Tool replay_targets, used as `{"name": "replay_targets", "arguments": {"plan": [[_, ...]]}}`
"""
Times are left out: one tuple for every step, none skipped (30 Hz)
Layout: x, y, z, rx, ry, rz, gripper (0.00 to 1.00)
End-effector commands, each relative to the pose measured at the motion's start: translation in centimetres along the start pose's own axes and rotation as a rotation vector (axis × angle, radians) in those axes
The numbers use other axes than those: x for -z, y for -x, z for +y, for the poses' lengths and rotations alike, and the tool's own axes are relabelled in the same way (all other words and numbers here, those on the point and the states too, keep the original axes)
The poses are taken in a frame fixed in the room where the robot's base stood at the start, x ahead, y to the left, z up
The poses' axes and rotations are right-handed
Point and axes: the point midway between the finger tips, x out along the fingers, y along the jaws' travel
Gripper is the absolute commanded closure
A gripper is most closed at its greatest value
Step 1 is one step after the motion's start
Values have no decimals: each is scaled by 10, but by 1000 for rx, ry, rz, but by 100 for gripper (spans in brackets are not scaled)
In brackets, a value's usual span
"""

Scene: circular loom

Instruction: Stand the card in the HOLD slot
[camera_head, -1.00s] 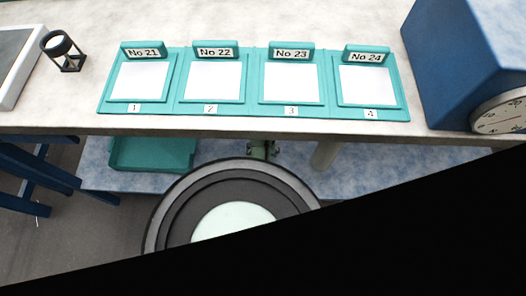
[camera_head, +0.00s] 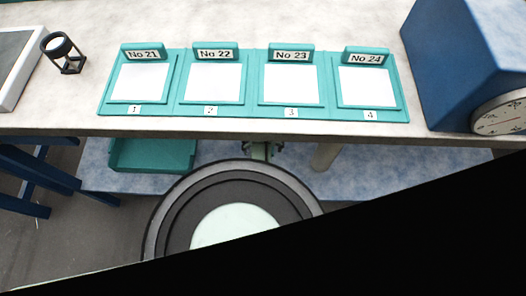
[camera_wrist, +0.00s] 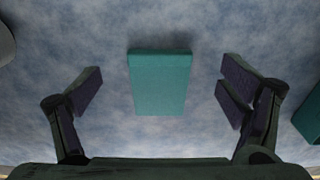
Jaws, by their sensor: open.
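In the wrist view a plain teal block (camera_wrist: 160,82) lies on a mottled blue surface (camera_wrist: 120,25). No lettering shows on it, and I cannot tell whether it is the card. My gripper (camera_wrist: 162,77) is open, with a dark finger on each side of the block and a gap on both sides. In the head view a teal board (camera_head: 253,112) on the bench carries several white panels, with labels No 21 to No 24 above them. I see no slot marked HOLD. My gripper does not show in the head view.
A blue box with a dial (camera_head: 500,116) stands at right. Below are a teal tray (camera_head: 152,155) and a large round dark disc (camera_head: 165,215). Black fills the lower right.

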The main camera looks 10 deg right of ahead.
Motion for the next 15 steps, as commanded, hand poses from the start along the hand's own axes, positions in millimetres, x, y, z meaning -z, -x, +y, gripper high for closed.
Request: {"name": "replay_targets", "arguments": {"plan": [[1, 12, 0, 0, 0, 4, 10], [1, 18, 0, 0, 0, 5, 10], [1, 26, 0, 0, 0, 4, 10], [1, 32, 0, 0, 0, 4, 10], [1, 38, 0, 0, 0, 3, 10], [0, 44, 0, 0, 0, 3, 10], [1, 49, 0, 0, 0, 3, 10], [1, 52, 0, 0, 0, 2, 10], [1, 57, 0, 0, 0, 3, 10], [1, 60, 0, 0, 0, 2, 10], [0, 62, 0, 0, 0, 1, 10], [0, 65, 0, 0, 0, 1, 10], [0, 66, 0, 0, 0, 1, 10], [0, 67, 0, 0, 0, 1, 10], [0, 68, 0, 0, 0, 1, 10]]}}
